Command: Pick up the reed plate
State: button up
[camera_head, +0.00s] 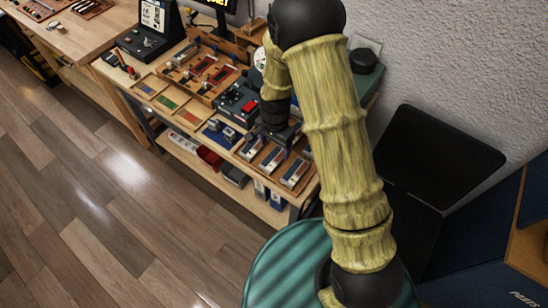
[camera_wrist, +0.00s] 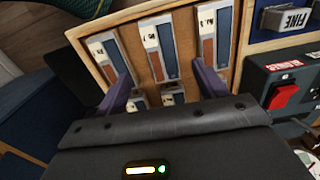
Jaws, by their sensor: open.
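In the wrist view, three narrow pieces, each with a white label strip, a brown patch and a blue face, lie side by side in a wooden tray (camera_wrist: 132,36): a left piece (camera_wrist: 112,58), a middle piece (camera_wrist: 160,48) and a right piece (camera_wrist: 215,45). I cannot tell for sure which one is the reed plate. My gripper (camera_wrist: 161,70) is open, with its purple fingers apart on either side of the middle piece and nothing held between them. In the head view, my gripper (camera_head: 276,146) is over the same tray at the bench's near end.
A dark box with a red switch (camera_wrist: 284,96) stands right of the tray, beside a blue tray with a block marked FINE (camera_wrist: 286,18). The wooden bench (camera_head: 150,104) holds several other trays and tools. A green round stool (camera_head: 285,262) and a black panel (camera_head: 440,155) stand nearby.

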aim_at(274, 158)
jog(key=shift+f, duration=0.7)
jog(key=shift+w+a+f+p, duration=0.1)
jog(key=shift+f+p, duration=0.5)
jog(key=shift+f, duration=0.7)
jog(key=shift+w+f+p, duration=0.1)
jog(key=shift+f+p, duration=0.45)
jog(key=shift+f, duration=0.75)
jog(key=c, duration=1.1)
